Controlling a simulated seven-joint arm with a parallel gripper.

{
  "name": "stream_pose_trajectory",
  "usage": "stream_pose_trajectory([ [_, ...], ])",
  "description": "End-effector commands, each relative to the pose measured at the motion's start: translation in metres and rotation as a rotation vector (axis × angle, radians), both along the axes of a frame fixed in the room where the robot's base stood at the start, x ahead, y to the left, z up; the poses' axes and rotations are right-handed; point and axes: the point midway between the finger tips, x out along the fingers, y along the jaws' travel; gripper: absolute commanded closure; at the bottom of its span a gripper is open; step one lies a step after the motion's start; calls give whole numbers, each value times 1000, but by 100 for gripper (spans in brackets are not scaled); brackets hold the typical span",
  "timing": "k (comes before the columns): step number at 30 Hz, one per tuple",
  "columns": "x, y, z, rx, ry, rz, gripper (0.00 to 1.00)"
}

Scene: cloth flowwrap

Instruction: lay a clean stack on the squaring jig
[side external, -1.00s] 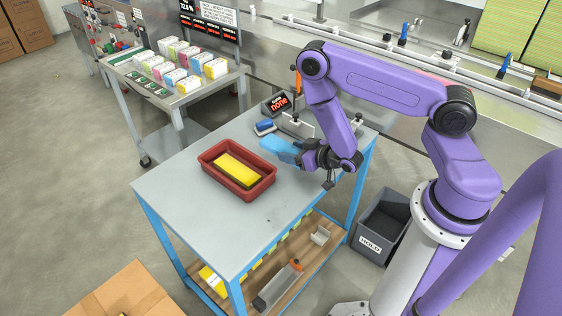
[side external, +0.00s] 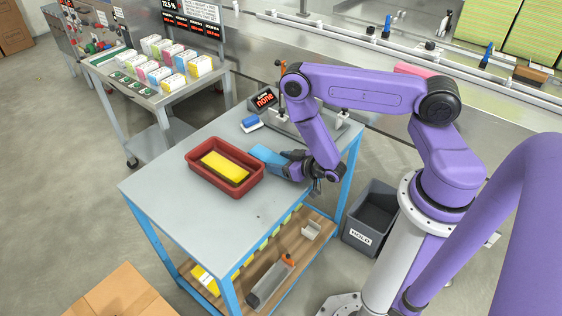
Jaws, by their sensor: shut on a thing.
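My gripper (side external: 286,164) is shut on a light blue stack of cloth (side external: 265,156), gripping its right end. The stack sits low over the table, just right of the red tray (side external: 193,166); I cannot tell whether it touches the table or the tray's rim. A yellow stack (side external: 225,167) lies in the tray. A metal fixture with upright plates and knobs, which looks like the squaring jig (side external: 280,128), stands at the table's back edge, behind my gripper. My arm hides part of it.
The grey table (side external: 215,222) is clear at the front. A blue-topped pad (side external: 250,123) and a small display reading "none" (side external: 263,98) stand at the back. A grey HOLD bin (side external: 372,218) is on the floor at right. A cart with several colored packs (side external: 190,60) stands behind.

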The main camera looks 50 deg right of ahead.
Motion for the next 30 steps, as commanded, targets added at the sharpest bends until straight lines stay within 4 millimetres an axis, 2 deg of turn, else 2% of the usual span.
stream_pose_trajectory([
  [1,0,0,-2,0,0,0,66],
  [2,0,0,-1,0,0,0,28],
  [3,0,0,-1,0,0,0,15],
  [4,0,0,-1,0,0,0,12],
  [15,0,0,3,0,-1,1,12],
  [20,-19,1,8,-1,4,2,12],
  [30,-82,1,34,-6,7,9,12],
])
